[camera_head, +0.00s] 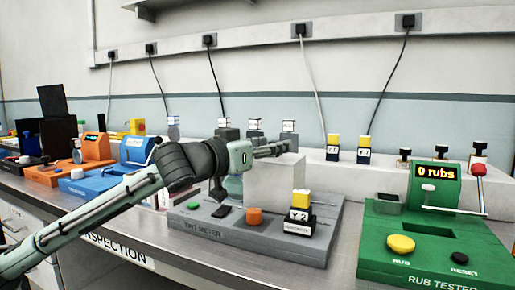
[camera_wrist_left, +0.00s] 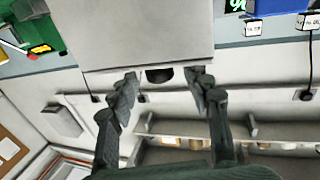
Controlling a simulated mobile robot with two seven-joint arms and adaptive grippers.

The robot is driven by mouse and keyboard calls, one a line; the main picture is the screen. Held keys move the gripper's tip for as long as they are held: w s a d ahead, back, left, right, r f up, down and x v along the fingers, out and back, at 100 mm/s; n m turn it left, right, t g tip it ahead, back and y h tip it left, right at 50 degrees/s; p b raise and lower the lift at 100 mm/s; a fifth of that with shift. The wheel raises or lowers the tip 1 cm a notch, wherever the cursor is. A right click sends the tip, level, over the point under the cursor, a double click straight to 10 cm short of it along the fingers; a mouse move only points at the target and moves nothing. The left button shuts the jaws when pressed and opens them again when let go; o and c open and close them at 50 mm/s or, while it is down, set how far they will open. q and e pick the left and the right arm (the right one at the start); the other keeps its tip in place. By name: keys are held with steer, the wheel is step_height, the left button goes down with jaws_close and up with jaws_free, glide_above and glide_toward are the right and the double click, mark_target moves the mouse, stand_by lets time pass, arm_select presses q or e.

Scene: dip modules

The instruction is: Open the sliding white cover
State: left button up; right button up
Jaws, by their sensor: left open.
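The white cover (camera_head: 275,183) is a plain box-like block on the grey tint meter (camera_head: 310,248) in the middle of the bench. In the left wrist view it is the large pale panel (camera_wrist_left: 148,30) at the top. A dark rounded part (camera_wrist_left: 160,75) shows at the panel's edge. My left gripper (camera_head: 275,149) reaches in from the left at the cover's top edge. In the left wrist view its two fingers (camera_wrist_left: 163,79) are spread apart, with the dark part between them; whether they touch it I cannot tell. My right gripper is out of view.
The green rub tester (camera_head: 440,235) stands to the right and a blue device (camera_head: 105,180) and an orange one (camera_head: 75,168) to the left. A yellow-topped Y2 bottle (camera_head: 299,215) stands on the meter, right of the cover. Several bottles line the back ledge.

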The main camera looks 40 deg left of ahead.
arm_select(q)
steer(key=shift+s, duration=2.6)
